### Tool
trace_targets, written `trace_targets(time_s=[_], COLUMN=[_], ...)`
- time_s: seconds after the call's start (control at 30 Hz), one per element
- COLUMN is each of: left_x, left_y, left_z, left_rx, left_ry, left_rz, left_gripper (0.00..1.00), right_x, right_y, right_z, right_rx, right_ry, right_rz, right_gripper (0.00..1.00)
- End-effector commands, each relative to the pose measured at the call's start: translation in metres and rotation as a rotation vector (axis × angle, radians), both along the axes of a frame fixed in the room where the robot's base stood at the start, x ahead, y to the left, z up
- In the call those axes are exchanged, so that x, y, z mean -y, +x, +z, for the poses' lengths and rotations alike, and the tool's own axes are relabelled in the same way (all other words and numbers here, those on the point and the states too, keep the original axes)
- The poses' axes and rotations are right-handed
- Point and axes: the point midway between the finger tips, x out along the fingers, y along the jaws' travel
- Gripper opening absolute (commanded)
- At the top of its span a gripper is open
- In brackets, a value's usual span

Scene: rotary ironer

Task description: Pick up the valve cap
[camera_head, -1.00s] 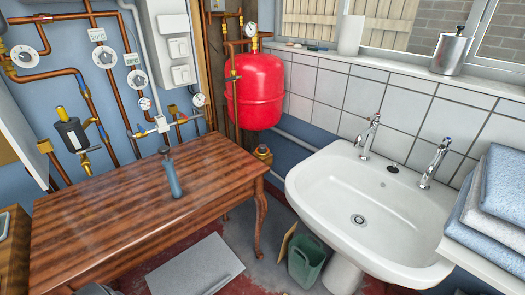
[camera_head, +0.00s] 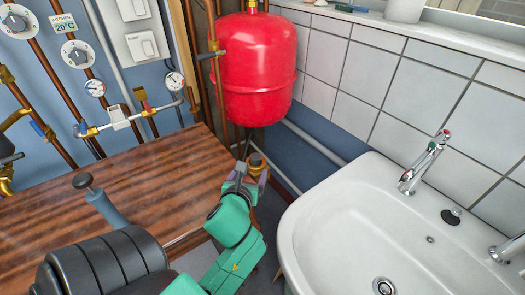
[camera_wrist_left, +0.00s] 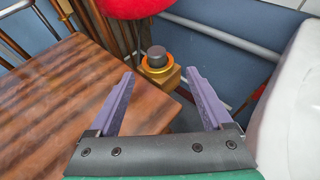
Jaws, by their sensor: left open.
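The dark valve cap (camera_wrist_left: 156,54) sits upright on an orange-gold ring and a brass valve body (camera_wrist_left: 162,76) in the left wrist view. The brass valve also shows in the head view (camera_head: 257,161), below the red tank, but the cap is hard to make out there. My left gripper (camera_wrist_left: 160,82) is open and empty. Its purple fingers point toward the valve, with the cap beyond the fingertips and between their lines. In the head view the left gripper (camera_head: 250,180) is just in front of the valve, past the table's right edge. My right gripper is out of view.
The wooden table (camera_head: 160,175) is to the left, with a blue-grey, dark-topped tool (camera_head: 105,208) on it. The red tank (camera_head: 256,65) hangs above the valve. The white sink (camera_head: 340,235) stands to the right. Copper pipes run along the wall behind.

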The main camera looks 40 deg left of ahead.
Motion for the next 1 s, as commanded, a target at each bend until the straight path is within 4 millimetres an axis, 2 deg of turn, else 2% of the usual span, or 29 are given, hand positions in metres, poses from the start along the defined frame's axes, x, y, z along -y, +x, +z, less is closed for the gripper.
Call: trace_targets(time_s=[0.3,0.7,0.93,1.0], left_x=[-0.033,-0.066,-0.068,-0.068], left_y=[0.061,0.109,0.111,0.111], left_z=[-0.03,-0.053,-0.054,-0.054], left_rx=[0.002,0.002,0.0,0.001], left_ry=[-0.004,-0.006,-0.005,-0.005], left_rz=[0.0,-0.002,-0.003,-0.003], left_gripper=[0.83,0.83,0.83,0.56], right_x=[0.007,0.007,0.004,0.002], right_y=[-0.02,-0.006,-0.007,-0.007], right_z=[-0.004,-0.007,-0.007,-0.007], right_rx=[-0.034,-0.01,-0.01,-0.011], right_ry=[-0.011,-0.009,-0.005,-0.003], right_rz=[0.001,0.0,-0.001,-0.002], right_gripper=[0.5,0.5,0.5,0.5])
